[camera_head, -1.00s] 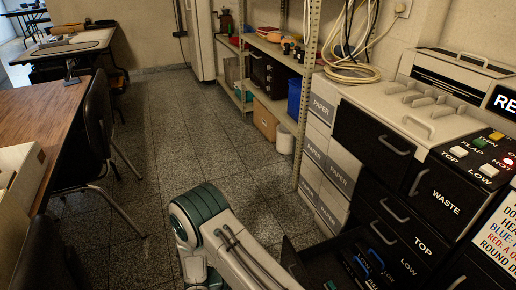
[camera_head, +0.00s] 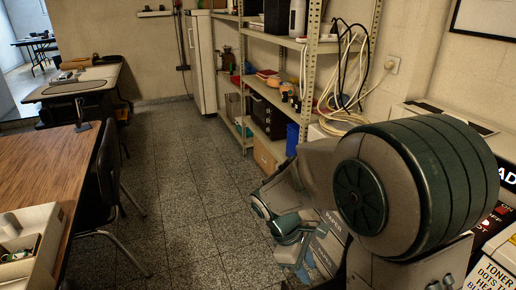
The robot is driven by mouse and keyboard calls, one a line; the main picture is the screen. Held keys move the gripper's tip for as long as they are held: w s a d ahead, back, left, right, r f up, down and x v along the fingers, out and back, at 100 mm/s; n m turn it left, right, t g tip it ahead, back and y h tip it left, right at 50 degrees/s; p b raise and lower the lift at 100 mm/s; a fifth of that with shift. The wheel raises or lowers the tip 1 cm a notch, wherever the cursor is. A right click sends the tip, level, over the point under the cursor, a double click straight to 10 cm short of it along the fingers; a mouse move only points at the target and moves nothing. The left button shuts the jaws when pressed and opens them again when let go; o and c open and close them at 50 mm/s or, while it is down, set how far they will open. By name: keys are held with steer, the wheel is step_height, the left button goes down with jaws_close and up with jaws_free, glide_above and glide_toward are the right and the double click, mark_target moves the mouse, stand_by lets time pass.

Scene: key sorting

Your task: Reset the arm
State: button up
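My arm (camera_head: 360,195) fills the lower right of the head view, folded, with a large dark-green ribbed joint (camera_head: 430,180) close to the camera. Smaller grey and green arm links (camera_head: 290,225) show to its left, above the floor and in front of the paper boxes. I cannot make out gripper fingers, so whether the gripper is open or shut does not show. The arm hides most of the black-drawered machine (camera_head: 495,230) at the right.
A metal shelf (camera_head: 310,80) with boxes and cables stands behind the arm. A wooden table (camera_head: 45,155) with an open box (camera_head: 30,240) and a dark chair (camera_head: 105,185) are at the left. The tiled floor (camera_head: 185,170) between is clear.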

steer(key=s+d+r+m+t+y+p, duration=0.1)
steer(key=s+r+m+p, duration=0.1)
steer(key=r, duration=0.4)
steer(key=s+d+r+m+t+y+p, duration=0.1)
steer(key=s+r+m+t+y+p, duration=0.1)
steer(key=r+m, duration=0.4)
steer(key=s+d+r+m+t+y+p, duration=0.1)
steer(key=s+r+m+y+p, duration=0.1)
steer(key=r+m+p, duration=0.3)
step_height(320, 180, up, 3)
steer(key=shift+s+d+f+t, duration=0.1)
steer(key=shift+s+d+t, duration=0.25)
steer(key=shift+s, duration=0.55)
